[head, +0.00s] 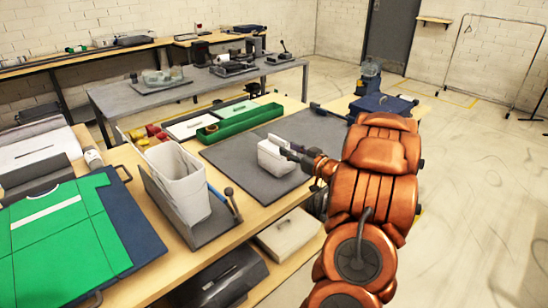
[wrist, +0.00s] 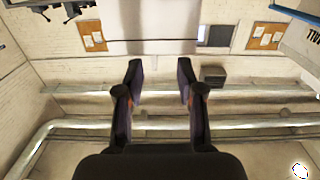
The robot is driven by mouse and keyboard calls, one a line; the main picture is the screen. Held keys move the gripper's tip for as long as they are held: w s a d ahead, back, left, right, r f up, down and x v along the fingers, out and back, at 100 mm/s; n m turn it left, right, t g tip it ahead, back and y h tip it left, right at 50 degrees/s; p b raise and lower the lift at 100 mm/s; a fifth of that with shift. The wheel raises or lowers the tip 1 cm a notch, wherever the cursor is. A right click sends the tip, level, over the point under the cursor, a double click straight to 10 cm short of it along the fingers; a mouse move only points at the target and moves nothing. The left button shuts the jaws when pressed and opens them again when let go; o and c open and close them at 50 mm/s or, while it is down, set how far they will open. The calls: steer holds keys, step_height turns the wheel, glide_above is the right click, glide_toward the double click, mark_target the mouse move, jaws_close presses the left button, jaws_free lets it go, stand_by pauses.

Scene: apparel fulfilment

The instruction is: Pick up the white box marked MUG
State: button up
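No lettering reading MUG is legible in either view, so I cannot tell which item is the marked box. A small white box-like container (head: 272,160) stands on the dark mat in the head view. My gripper (head: 290,152) is at its right side there; I cannot tell whether they touch. In the wrist view my gripper (wrist: 160,72) has its two dark fingers spread apart with nothing between them. That view looks at the walls and pipes, and the white container does not show in it.
A tall white bin (head: 178,180) stands left of the dark mat (head: 232,160). A green tray (head: 240,122) and flat pale boxes (head: 190,125) lie behind. A blue case (head: 385,104) is at the far right end. A green shirt (head: 60,230) lies at left.

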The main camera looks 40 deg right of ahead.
mark_target(277, 139)
steer(key=shift+w, duration=1.1)
steer(key=w, duration=0.1)
steer(key=w+p, duration=0.1)
steer(key=w, duration=0.2)
steer(key=shift+w+d+r, duration=0.25)
steer(key=shift+d+r, duration=0.1)
steer(key=shift+d, duration=0.05)
steer(key=shift+w, duration=0.5)
steer(key=shift+c, duration=0.2)
jaws_close()
